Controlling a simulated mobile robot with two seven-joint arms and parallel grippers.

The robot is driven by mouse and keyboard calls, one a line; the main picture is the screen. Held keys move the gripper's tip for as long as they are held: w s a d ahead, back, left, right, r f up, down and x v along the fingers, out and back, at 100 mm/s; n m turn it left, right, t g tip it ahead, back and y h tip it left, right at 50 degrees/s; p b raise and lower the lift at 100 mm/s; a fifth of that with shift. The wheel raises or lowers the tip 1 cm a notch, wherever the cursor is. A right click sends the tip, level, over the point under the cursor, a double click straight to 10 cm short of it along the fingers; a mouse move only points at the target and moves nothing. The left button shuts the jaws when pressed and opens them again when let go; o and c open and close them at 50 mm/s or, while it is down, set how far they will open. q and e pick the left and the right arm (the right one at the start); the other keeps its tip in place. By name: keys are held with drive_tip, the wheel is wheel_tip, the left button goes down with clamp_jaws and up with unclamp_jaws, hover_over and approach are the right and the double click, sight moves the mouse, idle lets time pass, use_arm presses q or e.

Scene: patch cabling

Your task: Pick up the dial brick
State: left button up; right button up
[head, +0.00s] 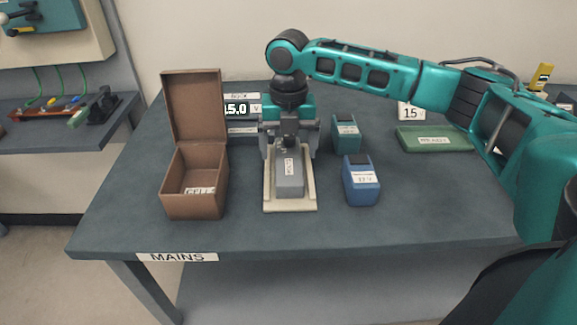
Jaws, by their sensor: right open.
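A grey brick (289,183) with a small white label lies in a shallow cream cradle (290,208) near the middle of the table. I take it for the dial brick, but its label is too small to read. My right gripper (290,150) points down over the far end of this brick. Its fingers are open and stand apart on either side; I cannot tell whether they touch it. The gripper hides the brick's far end. A blue brick (362,187) with a white label and a teal brick (346,133) stand to the right. My left gripper is out of view.
A brown box (194,208) with its lid raised stands close left of the cradle. A display (236,108) reading 15.0 V is behind. A green tray (433,139) and a 15 V sign (411,112) are at the right. The table's (420,215) front right is clear.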

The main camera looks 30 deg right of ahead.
sight(288, 165)
drive_tip(key=shift+f, duration=1.4)
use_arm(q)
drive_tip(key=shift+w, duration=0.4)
use_arm(e)
drive_tip(key=shift+c, duration=0.3)
